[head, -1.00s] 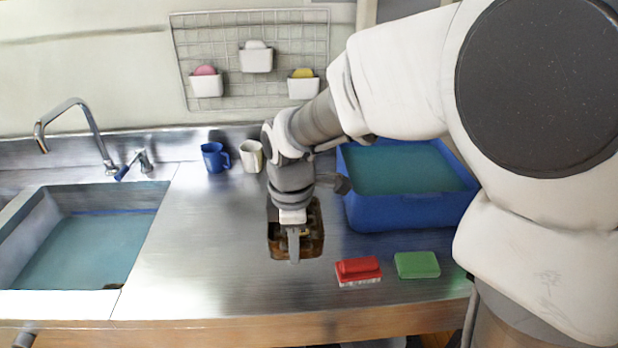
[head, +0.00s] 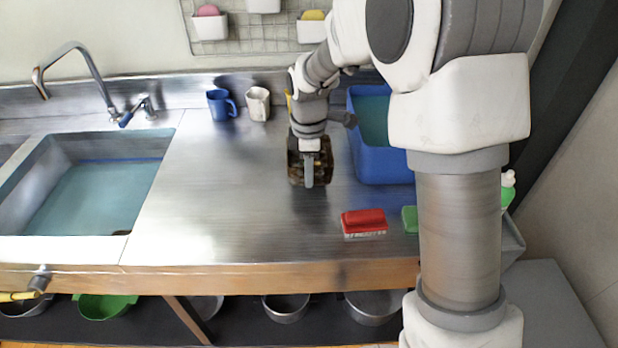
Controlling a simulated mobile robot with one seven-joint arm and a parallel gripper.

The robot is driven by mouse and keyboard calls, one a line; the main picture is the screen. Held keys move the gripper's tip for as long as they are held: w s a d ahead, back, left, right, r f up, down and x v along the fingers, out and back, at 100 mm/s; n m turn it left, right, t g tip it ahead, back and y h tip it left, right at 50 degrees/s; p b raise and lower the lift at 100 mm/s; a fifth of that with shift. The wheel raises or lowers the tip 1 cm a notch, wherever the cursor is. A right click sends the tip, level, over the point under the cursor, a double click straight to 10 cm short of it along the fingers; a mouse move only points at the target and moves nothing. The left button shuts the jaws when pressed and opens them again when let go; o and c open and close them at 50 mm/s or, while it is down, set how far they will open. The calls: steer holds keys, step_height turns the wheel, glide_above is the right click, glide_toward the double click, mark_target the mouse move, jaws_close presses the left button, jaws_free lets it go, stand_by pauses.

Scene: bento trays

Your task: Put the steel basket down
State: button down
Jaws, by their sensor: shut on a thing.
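The steel basket (head: 294,172) shows as a small dark, brownish box near the middle of the steel counter. My gripper (head: 309,176) points down over it and is shut on it, with a finger in front of the basket's near side. The gripper hides part of the basket. A dark smear of reflection or shadow lies on the counter just below it. I cannot tell whether its base touches the counter.
A blue tub (head: 372,165) of water stands close to the right. A red brush (head: 364,223) and a green block (head: 410,218) lie nearer the front edge. Blue (head: 221,104) and cream (head: 257,103) mugs stand behind. A sink (head: 110,190) is left. The counter between sink and basket is clear.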

steer(key=shift+w+f, duration=0.35)
steer(key=shift+w, duration=0.25)
steer(key=shift+f+b, duration=0.3)
steer(key=shift+f, duration=1.7)
steer(key=shift+f, duration=0.15)
steer(key=c, duration=0.7)
jaws_free()
